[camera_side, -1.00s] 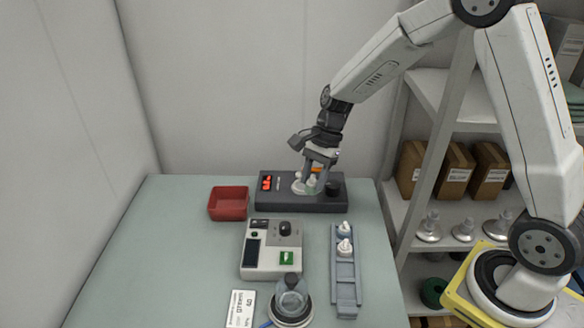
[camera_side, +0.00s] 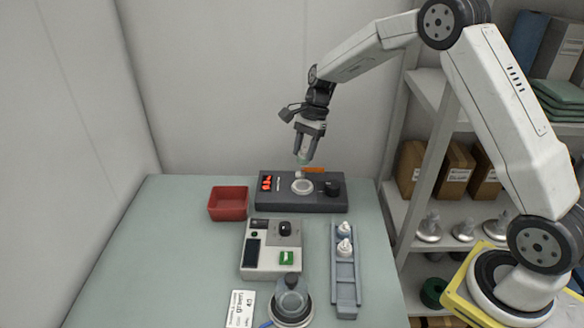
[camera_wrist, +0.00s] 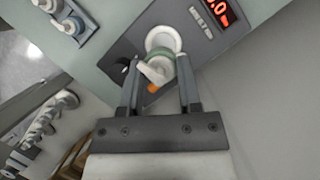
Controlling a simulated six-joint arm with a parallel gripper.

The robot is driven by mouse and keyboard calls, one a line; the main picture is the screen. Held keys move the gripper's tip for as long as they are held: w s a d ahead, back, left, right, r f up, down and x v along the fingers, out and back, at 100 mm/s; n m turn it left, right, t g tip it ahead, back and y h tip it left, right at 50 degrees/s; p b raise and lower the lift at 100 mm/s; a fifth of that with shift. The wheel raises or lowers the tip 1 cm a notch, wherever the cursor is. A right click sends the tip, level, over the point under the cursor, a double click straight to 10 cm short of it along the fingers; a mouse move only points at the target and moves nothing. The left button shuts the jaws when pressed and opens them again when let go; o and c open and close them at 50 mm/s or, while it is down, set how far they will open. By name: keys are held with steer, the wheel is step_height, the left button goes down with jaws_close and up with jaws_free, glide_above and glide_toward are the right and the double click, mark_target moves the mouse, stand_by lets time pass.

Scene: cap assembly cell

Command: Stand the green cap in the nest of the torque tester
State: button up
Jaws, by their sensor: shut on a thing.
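The torque tester (camera_side: 269,202) is a dark box with a red lit display at the back of the table. Its nest (camera_side: 303,187), a pale round seat, shows no part standing in it. My gripper (camera_side: 304,160) is above the nest, shut on a small green and white part, which I take for the green cap (camera_side: 302,161). In the wrist view the cap (camera_wrist: 157,56) is between the fingertips, green with white, and overlaps the nest (camera_wrist: 160,38). A gap shows below it in the side view. Its exact tilt is unclear.
An orange piece (camera_side: 314,170) shows beside the cap; its attachment is unclear. A black knob (camera_side: 332,188) stands right of the nest. Left is a red bin (camera_side: 228,203). In front are a grey instrument (camera_side: 259,270), a rack (camera_side: 346,285) with white parts and a card (camera_side: 240,310).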

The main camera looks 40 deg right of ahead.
steer(key=shift+f, duration=0.2)
steer(key=shift+f, duration=3.1)
steer(key=shift+f, duration=0.75)
steer(key=o, duration=0.9)
steer(key=shift+r, duration=0.1)
steer(key=shift+r, duration=3.45)
steer(key=shift+s, duration=0.1)
